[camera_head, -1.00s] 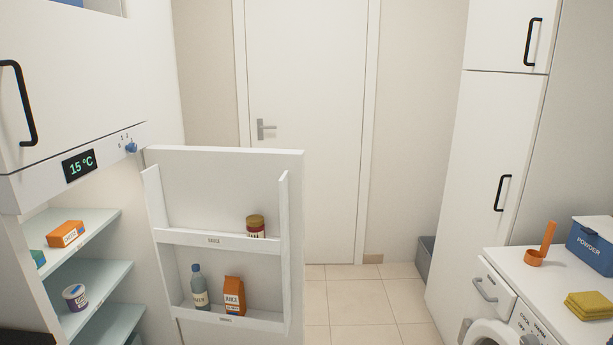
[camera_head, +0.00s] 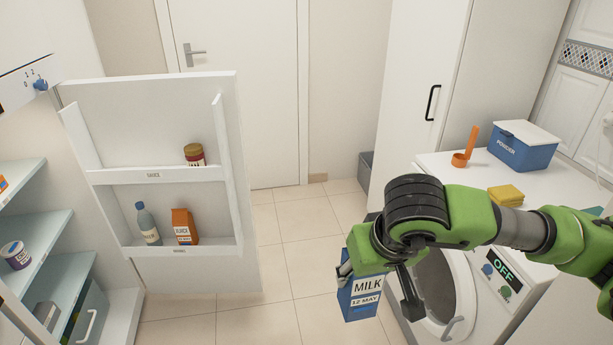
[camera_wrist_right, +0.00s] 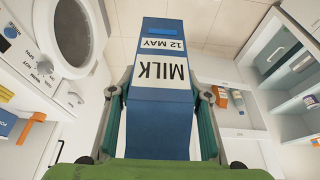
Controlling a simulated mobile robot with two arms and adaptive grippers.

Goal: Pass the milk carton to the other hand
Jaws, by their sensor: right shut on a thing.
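The milk carton (camera_head: 361,296) is blue with white labels reading MILK and 12 MAY. My right gripper (camera_head: 376,270) is shut on it and holds it in the air in front of the washing machine. In the right wrist view the carton (camera_wrist_right: 160,85) fills the middle, between the two fingers of the right gripper (camera_wrist_right: 160,108). In the head view the gripper and wrist hide the carton's upper part. My left gripper is in neither view.
The open fridge door (camera_head: 225,258) stands at the left, with a bottle (camera_head: 147,226), a juice carton (camera_head: 184,227) and a jar (camera_head: 194,155) on its racks. The washing machine (camera_head: 440,290) is at the right, bearing a powder box (camera_head: 523,152). Tiled floor (camera_head: 288,240) lies open between.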

